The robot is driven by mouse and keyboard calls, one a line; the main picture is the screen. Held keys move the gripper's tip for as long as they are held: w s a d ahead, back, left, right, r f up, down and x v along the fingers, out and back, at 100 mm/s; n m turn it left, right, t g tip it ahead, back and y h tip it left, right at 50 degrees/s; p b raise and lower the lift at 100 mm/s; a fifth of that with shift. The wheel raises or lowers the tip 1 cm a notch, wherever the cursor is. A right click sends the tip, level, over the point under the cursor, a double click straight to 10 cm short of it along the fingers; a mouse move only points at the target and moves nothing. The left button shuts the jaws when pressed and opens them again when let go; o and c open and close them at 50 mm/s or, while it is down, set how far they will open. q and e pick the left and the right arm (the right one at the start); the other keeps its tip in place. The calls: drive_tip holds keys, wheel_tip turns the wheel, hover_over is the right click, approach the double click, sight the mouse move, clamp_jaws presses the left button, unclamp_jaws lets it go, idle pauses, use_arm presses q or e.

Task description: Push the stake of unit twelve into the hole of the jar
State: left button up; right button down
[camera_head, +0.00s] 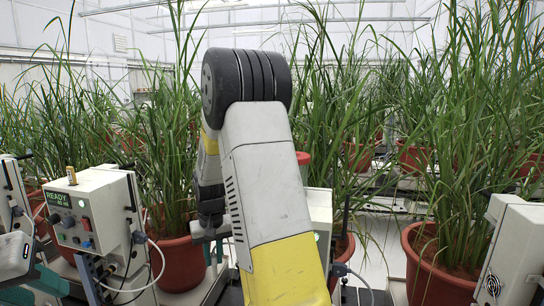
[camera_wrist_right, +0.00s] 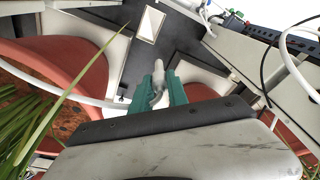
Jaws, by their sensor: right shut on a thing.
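My right gripper (camera_wrist_right: 157,92) has teal fingers shut on a pale grey stake (camera_wrist_right: 158,76), with a white hose (camera_wrist_right: 80,95) running towards it from the left. In the head view the right gripper (camera_head: 214,252) hangs beside a red pot, partly hidden by my arm. The stake cannot be made out there. My left gripper (camera_head: 33,287) is at the lower left corner, its teal fingers apart, partly cut off. A red-topped object (camera_head: 303,158) shows behind my arm; I cannot tell whether it is the jar. No hole and no number twelve can be made out.
A white control box (camera_head: 92,212) reading READY stands at left on a post with cables. Another box (camera_head: 517,255) is at the right edge. Red pots (camera_head: 182,264) with tall grass stand all around, leaving narrow gaps. In the wrist view a pot wall (camera_wrist_right: 60,62) is close at left.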

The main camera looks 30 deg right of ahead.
drive_tip(key=s+d+r+m, duration=0.1)
drive_tip(key=d+r, duration=0.4)
drive_tip(key=r, duration=0.4)
drive_tip(key=s+d+r, duration=0.1)
drive_tip(key=d+r, duration=0.3)
drive_tip(key=r, duration=0.6)
drive_tip(key=s+d+r+m, duration=0.1)
drive_tip(key=d+r, duration=0.4)
drive_tip(key=r, duration=0.4)
drive_tip(key=s+r+m, duration=0.2)
drive_tip(key=s+r, duration=1.6)
drive_tip(key=r, duration=0.3)
drive_tip(key=shift+a+r+h, duration=0.3)
drive_tip(key=shift+a+r, duration=0.05)
drive_tip(key=shift+f, duration=0.15)
wheel_tip(320, 180, down, 6)
drive_tip(key=shift+f, duration=2.85)
